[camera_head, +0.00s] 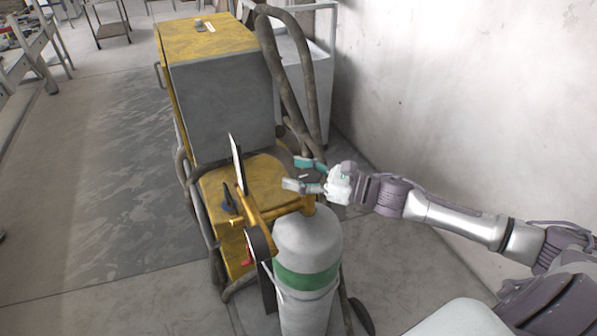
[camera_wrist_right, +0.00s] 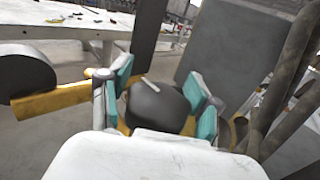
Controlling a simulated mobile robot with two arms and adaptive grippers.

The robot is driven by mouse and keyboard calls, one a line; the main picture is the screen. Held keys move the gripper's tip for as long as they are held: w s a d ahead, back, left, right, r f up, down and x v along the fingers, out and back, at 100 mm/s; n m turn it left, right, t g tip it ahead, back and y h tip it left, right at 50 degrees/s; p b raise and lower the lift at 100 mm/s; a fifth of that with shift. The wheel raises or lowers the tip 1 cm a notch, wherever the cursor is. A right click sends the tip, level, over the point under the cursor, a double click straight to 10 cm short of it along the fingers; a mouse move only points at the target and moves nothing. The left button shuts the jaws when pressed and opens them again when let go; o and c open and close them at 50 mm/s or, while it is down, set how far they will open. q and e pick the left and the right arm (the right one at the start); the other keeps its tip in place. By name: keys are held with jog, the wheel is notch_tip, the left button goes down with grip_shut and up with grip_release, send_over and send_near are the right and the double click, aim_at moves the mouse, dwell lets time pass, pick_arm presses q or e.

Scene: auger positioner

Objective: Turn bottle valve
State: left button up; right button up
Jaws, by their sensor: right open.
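The gas bottle (camera_head: 307,240) is a grey cylinder with a green band and stands upright at the lower middle of the head view. A yellow valve stem (camera_head: 309,206) shows at its top. My right gripper (camera_head: 304,175) is above the bottle top, coming in from the right, with its teal-padded fingers apart. In the right wrist view, the dark rounded valve knob (camera_wrist_right: 157,106) sits between the two open fingers (camera_wrist_right: 163,98). I cannot tell whether either pad touches it. The white gripper body hides the bottle there. My left gripper is not in view.
A yellow and grey machine (camera_head: 222,90) stands behind the bottle, with thick dark hoses (camera_head: 292,75) on its right. A concrete wall (camera_head: 450,90) rises on the right.

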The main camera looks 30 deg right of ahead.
jog(key=c, duration=0.8)
jog(key=shift+w+a, duration=0.1)
jog(key=shift+c, duration=1.1)
jog(key=shift+f, duration=0.15)
jog(key=n+g+y+b, duration=0.2)
jog(key=n+g+b, duration=0.1)
jog(key=b, duration=0.3)
jog(key=s+n+g+y+b, duration=0.1)
jog(key=n+g+y+b, duration=0.1)
jog(key=g+b, duration=0.4)
jog(key=s+n+g+y+b, duration=0.1)
jog(key=n+g+y+b, duration=0.1)
jog(key=n+g+b, duration=0.2)
jog(key=shift+a+f+n+g+b, duration=0.1)
jog(key=shift+a+n+g+b, duration=0.3)
jog(key=shift+b, duration=1.25)
jog(key=shift+s+r+n+g+b, duration=0.2)
jog(key=shift+n+g+b, duration=0.4)
jog(key=shift+g, duration=0.3)
jog(key=shift+s+r+n+g+b, duration=0.15)
jog(key=shift+n+g+b, duration=0.45)
jog(key=shift+g, duration=0.3)
jog(key=shift+d+r, duration=0.1)
